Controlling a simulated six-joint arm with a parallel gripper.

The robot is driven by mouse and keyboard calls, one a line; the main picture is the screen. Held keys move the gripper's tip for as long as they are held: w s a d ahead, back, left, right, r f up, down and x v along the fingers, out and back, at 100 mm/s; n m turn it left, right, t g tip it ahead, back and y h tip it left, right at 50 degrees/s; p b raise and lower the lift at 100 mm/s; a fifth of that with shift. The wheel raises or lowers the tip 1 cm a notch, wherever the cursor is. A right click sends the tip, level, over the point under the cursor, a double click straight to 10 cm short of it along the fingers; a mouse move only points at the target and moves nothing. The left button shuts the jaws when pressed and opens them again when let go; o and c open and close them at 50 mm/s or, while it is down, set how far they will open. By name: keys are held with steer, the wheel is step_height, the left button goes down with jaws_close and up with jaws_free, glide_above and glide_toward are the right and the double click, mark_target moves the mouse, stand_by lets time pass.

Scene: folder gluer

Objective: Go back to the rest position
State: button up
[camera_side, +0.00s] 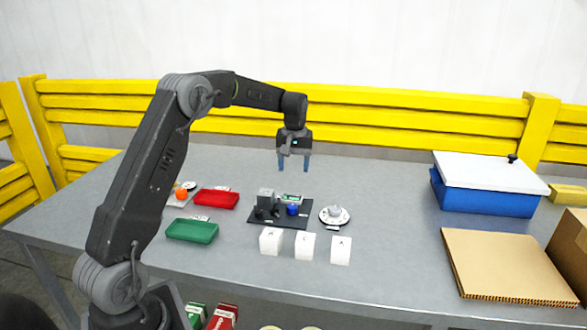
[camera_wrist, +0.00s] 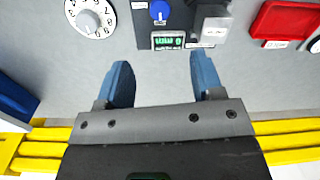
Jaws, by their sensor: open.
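My gripper (camera_side: 293,164) hangs above the grey table with its blue fingers apart and nothing between them. In the wrist view, my gripper (camera_wrist: 162,82) shows both fingers spread over bare table. It is above and behind a dark plate (camera_side: 264,221) that carries grey blocks (camera_side: 266,197), a blue knob (camera_side: 292,210) and a small green display (camera_side: 291,197). The blue knob (camera_wrist: 159,11) and the lit display (camera_wrist: 167,40) also show in the wrist view, ahead of the fingers. The gripper touches none of these.
A white dial (camera_side: 335,215) is right of the plate, with three white cubes (camera_side: 304,246) in front. Red (camera_side: 216,199) and green (camera_side: 192,230) trays lie left. A blue bin (camera_side: 485,195) and cardboard stack (camera_side: 508,265) stand right. Yellow rails (camera_side: 400,125) run behind the table.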

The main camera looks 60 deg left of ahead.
steer(key=shift+r, duration=0.1)
steer(key=s+d+r+m+t, duration=0.2)
steer(key=s+d+r+m, duration=0.1)
steer(key=s+d+r, duration=0.4)
steer(key=s+d+r+m+t, duration=0.1)
steer(key=s+d+r+m, duration=0.3)
steer(key=d, duration=0.5)
steer(key=s+d+f+m+t, duration=0.1)
steer(key=s+d, duration=0.3)
steer(key=s, duration=0.4)
steer(key=s+d+f+m+t, duration=0.1)
steer(key=s+d+m+t, duration=0.1)
steer(key=s+d, duration=0.3)
steer(key=s+m, duration=0.1)
steer(key=s, duration=0.3)
steer(key=shift+d, duration=0.2)
